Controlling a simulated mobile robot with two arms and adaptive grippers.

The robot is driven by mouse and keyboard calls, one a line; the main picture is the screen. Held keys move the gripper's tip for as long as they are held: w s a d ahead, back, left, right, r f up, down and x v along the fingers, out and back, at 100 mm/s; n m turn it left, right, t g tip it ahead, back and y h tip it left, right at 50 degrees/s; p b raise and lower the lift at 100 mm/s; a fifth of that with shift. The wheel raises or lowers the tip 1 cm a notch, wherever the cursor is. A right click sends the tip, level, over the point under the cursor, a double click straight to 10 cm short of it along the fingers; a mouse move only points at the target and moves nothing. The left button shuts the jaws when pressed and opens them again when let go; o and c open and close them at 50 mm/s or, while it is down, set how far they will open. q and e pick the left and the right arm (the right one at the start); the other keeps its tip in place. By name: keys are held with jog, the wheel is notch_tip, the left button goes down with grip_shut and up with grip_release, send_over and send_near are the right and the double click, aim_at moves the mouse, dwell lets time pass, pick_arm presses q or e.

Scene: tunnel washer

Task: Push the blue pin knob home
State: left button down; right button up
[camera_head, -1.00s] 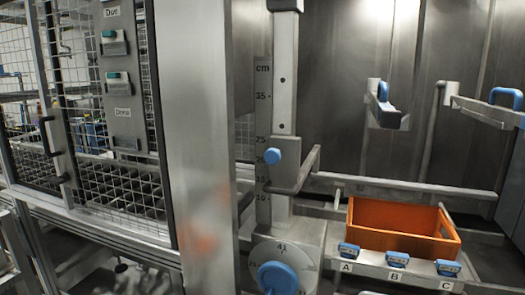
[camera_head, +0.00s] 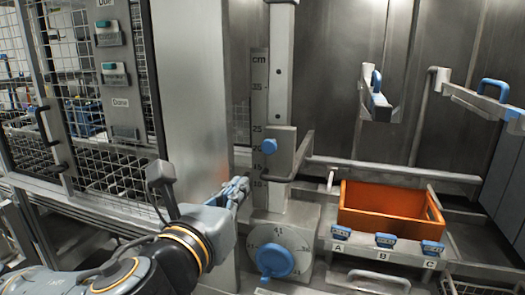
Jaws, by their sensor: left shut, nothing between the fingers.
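The blue pin knob (camera_head: 270,146) sits on a grey sliding bracket on the upright column, beside a cm scale (camera_head: 260,105). I cannot tell from here how deep the pin sits. My left gripper (camera_head: 243,186) is shut and empty. In the picture it is below and to the left of the knob, in front of the column's left side and apart from the knob. A larger blue dial knob (camera_head: 275,261) is on a numbered plate at the column's foot. My right gripper is not in view.
An orange crate (camera_head: 384,225) stands on the right, behind blue-handled tags marked A, B and C (camera_head: 385,241). A wide metal post (camera_head: 190,90) and a mesh door (camera_head: 95,150) are on the left. A bracket arm (camera_head: 306,150) juts out right of the knob.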

pick_arm(q)
jog(key=m+p, duration=0.1)
jog(key=p, duration=0.3)
send_near(268, 149)
jog(key=x, duration=0.6)
jog(key=shift+r, duration=0.1)
jog(key=shift+w+d+p, duration=0.2)
jog(key=shift+w+p, duration=0.1)
jog(key=shift+w, duration=0.2)
